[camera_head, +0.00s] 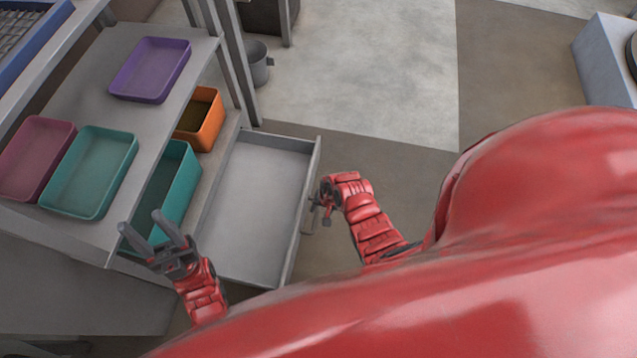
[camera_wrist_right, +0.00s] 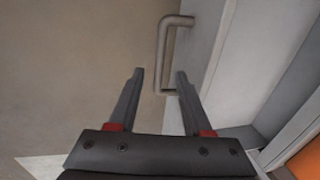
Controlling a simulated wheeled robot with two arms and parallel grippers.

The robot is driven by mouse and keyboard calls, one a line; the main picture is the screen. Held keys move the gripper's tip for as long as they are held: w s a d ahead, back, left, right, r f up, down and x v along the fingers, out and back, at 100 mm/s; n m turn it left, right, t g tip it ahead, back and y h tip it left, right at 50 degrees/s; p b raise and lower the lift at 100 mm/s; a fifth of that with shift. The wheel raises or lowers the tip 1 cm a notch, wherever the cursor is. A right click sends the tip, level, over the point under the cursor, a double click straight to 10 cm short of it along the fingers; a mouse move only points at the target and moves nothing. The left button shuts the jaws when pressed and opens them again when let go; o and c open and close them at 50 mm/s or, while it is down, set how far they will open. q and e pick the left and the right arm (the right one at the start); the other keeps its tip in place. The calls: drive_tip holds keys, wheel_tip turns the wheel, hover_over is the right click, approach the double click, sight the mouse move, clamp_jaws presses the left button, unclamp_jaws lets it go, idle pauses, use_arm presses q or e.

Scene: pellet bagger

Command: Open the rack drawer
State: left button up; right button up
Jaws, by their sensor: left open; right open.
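The grey rack drawer (camera_head: 257,188) is pulled well out of the rack, and its bare inside shows in the head view. Its handle (camera_wrist_right: 172,50), a grey bar on the drawer front, stands ahead of my right gripper in the right wrist view. My right gripper (camera_head: 317,198) is close to the outer face of the drawer front in the head view. In the wrist view its two fingers (camera_wrist_right: 158,78) are apart, with nothing held between them. My left gripper (camera_head: 142,222) is open and empty, over the rack's front edge at the lower left.
The rack shelf (camera_head: 98,62) holds a purple tray (camera_head: 150,69), a teal tray (camera_head: 90,172) and a maroon tray (camera_head: 35,157). Lower down are an orange bin (camera_head: 204,122) and a teal bin (camera_head: 177,190). A grey bucket (camera_head: 258,64) stands behind. Floor beyond the drawer is clear.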

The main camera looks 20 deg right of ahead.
wheel_tip(320, 180, up, 11)
drive_tip(key=s+d+p, duration=0.1)
drive_tip(key=p, duration=0.1)
drive_tip(key=shift+s+d+r, duration=0.15)
drive_tip(key=shift+s+d, duration=0.05)
drive_tip(key=shift+d, duration=0.2)
